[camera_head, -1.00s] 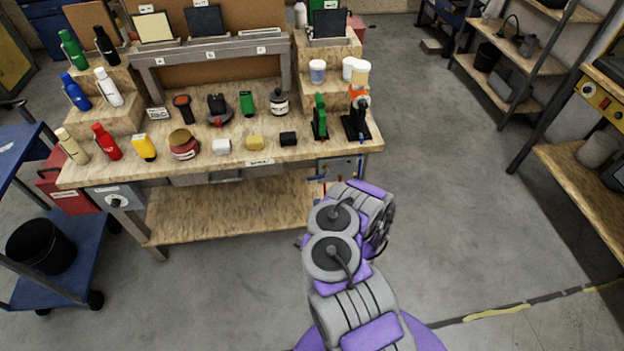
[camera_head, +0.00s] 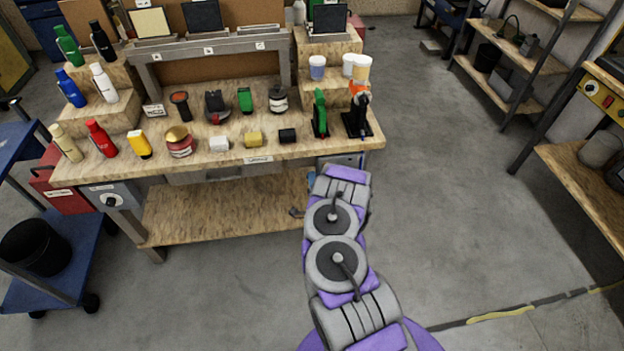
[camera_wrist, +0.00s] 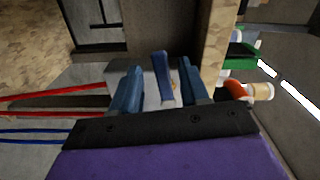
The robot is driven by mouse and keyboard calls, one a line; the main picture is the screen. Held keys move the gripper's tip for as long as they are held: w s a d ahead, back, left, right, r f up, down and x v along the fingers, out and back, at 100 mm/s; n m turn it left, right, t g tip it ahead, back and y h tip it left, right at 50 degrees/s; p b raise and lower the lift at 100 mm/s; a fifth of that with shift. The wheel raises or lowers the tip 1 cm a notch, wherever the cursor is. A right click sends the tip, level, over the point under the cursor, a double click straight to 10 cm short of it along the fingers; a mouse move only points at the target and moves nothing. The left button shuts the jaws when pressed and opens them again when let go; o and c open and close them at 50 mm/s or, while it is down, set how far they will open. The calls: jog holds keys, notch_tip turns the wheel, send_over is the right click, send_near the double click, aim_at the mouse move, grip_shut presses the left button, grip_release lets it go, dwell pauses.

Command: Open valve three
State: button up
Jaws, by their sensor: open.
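In the wrist view my gripper (camera_wrist: 160,64) is open, with its two blue fingers spread apart. A blue bar-like handle (camera_wrist: 162,78) shows between the fingers, in front of a pale grey panel (camera_wrist: 178,92). No contact between fingers and handle is clear. Red lines (camera_wrist: 50,96) and blue lines (camera_wrist: 35,135) run off to the left of the panel. No number can be read, so I cannot tell which valve this is. In the head view my arm reaches the right end of the workbench and hides the gripper and most of the panel.
The wooden workbench (camera_head: 222,170) carries bottles, jars, blocks and an orange-topped tool (camera_head: 358,108) at its right end. A blue cart (camera_head: 62,275) with a black bin stands at left. Shelves (camera_head: 512,70) stand at right. The grey floor right of the bench is clear.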

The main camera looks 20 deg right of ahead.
jog(key=shift+b+x, duration=0.35)
jog(key=shift+x, duration=1.2)
grip_shut()
jog(key=shift+s, duration=0.1)
